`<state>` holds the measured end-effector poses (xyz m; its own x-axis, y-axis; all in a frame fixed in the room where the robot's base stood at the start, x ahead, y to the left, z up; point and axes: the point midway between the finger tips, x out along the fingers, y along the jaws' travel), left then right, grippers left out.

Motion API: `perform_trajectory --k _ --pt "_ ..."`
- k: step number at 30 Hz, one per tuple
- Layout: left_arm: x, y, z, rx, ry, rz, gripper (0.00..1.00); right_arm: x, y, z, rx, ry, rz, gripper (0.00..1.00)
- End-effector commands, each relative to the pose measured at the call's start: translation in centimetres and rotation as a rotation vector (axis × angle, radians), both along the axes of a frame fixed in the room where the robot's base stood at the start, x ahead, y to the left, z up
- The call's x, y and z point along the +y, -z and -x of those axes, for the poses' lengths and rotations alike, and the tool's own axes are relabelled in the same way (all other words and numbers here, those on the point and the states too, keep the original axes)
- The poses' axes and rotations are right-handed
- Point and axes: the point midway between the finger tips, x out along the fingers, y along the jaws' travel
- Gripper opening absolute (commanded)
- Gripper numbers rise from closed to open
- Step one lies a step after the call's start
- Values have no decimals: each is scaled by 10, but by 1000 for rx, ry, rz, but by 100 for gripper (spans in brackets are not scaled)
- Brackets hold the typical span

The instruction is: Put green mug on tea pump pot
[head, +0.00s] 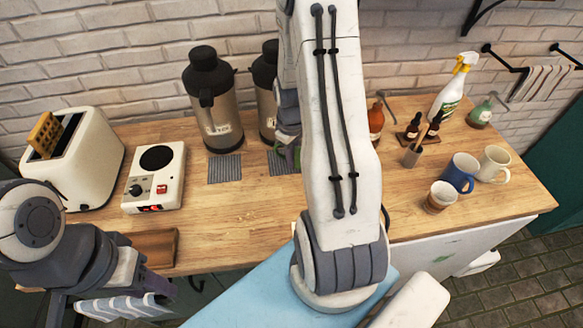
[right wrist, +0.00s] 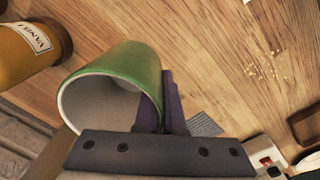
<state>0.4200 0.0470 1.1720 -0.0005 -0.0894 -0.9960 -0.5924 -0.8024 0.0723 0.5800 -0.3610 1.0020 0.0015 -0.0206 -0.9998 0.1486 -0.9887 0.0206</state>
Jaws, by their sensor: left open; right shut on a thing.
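Two dark-topped metal pump pots stand at the back of the counter in the head view: the left pot (head: 220,118) in full view, the right pot (head: 266,105) partly behind my right arm. I cannot read which label says tea. My right gripper (right wrist: 172,100) is shut on the green mug (right wrist: 125,70), which is tipped sideways in the right wrist view. In the head view, only a bit of the mug (head: 291,155) shows beside the right pot, mostly hidden by my arm. My left gripper (head: 160,286) is open and empty near the counter's front edge.
Grey ribbed mats (head: 225,169) lie before the pots. A toaster (head: 75,165) and white hot plate (head: 153,185) are left. A blue mug (head: 459,173), cream mug (head: 493,164), small cup (head: 440,196) and several bottles, including an amber one (head: 376,122), are right. Front-middle wood is clear.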

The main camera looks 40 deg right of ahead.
Motion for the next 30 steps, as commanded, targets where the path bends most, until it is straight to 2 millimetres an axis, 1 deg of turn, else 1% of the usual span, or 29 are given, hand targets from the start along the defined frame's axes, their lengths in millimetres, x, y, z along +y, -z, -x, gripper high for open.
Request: perform_trajectory --k 1,5,10,13,25,26,27,28,30 --pt "0 -2 0 0 0 0 50 0 6 0 2 -1 -1 0" --pt "0 -3 0 0 0 0 50 0 15 -1 0 -2 1 0" --pt "0 -6 0 0 0 0 50 1 38 0 3 -2 -2 0" --pt "0 -7 0 0 0 0 50 1 49 -1 1 -2 0 0" --pt "0 -4 0 0 0 0 50 0 55 -1 -1 -2 1 0" --pt "0 -4 0 0 0 0 50 0 56 -1 -1 -2 1 10" --pt "0 -5 0 0 0 0 50 0 55 -1 -1 -2 1 25" --pt "0 -5 0 0 0 0 50 0 55 -1 -1 -2 1 35" --pt "0 -5 0 0 0 0 50 0 54 -1 -1 -2 1 35"
